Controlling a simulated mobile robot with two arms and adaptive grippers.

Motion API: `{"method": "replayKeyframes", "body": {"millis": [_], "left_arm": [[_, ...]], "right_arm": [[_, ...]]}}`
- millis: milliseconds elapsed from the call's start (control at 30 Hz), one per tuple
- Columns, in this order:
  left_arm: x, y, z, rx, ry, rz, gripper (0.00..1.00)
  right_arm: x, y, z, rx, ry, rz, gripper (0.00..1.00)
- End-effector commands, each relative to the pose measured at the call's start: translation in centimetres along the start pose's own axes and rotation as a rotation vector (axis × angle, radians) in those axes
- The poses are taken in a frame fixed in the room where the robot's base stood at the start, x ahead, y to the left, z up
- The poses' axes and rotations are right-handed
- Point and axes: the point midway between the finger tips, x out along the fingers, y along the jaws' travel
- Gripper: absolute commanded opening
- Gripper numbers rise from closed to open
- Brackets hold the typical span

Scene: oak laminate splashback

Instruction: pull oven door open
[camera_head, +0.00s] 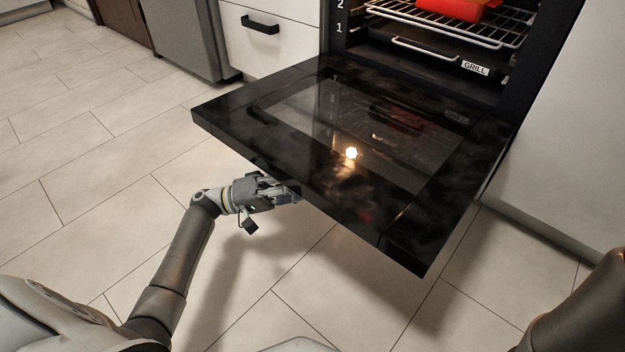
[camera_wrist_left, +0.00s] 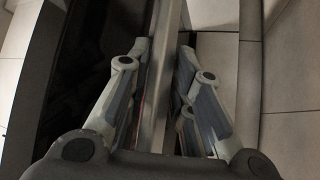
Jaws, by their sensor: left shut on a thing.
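The black oven door (camera_head: 330,165) is hinged down at the bottom and lies open, close to level, with its glass inner panel facing up. My left gripper (camera_head: 285,190) is at the door's front left part, partly hidden under its edge. In the left wrist view, my left gripper's fingers (camera_wrist_left: 158,100) are on both sides of a grey metal bar, the door handle (camera_wrist_left: 167,70), and are shut on it. The handle is hidden beneath the door in the head view. My right gripper is not in view; only part of my right arm shows at the lower right.
Inside the oven are a wire rack (camera_head: 450,22) with a red dish (camera_head: 460,8) and a grill label (camera_head: 475,68). A white drawer with a black handle (camera_head: 260,25) stands left of the oven. A white panel (camera_head: 570,130) stands right. Tiled floor (camera_head: 80,150) is free in front.

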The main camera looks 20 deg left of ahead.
Motion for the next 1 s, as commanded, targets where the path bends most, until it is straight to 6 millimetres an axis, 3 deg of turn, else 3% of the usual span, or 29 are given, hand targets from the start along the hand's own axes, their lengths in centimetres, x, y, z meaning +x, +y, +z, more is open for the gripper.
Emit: {"method": "replayKeyframes", "body": {"millis": [533, 567, 767, 1000], "left_arm": [[-0.63, -0.37, 0.0, 0.001, -0.007, 0.006, 0.0], [-0.64, -0.37, 0.0, 0.001, -0.008, 0.006, 0.22], [-0.62, -0.41, -0.03, 0.0, -0.006, 0.005, 0.48], [-0.6, -0.38, -0.09, 0.001, -0.004, 0.005, 0.5]], "right_arm": [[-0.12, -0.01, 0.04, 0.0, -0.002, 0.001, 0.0], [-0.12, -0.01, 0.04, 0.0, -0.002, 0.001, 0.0], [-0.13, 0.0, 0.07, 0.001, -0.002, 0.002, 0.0], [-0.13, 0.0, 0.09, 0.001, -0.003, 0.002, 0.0]]}}
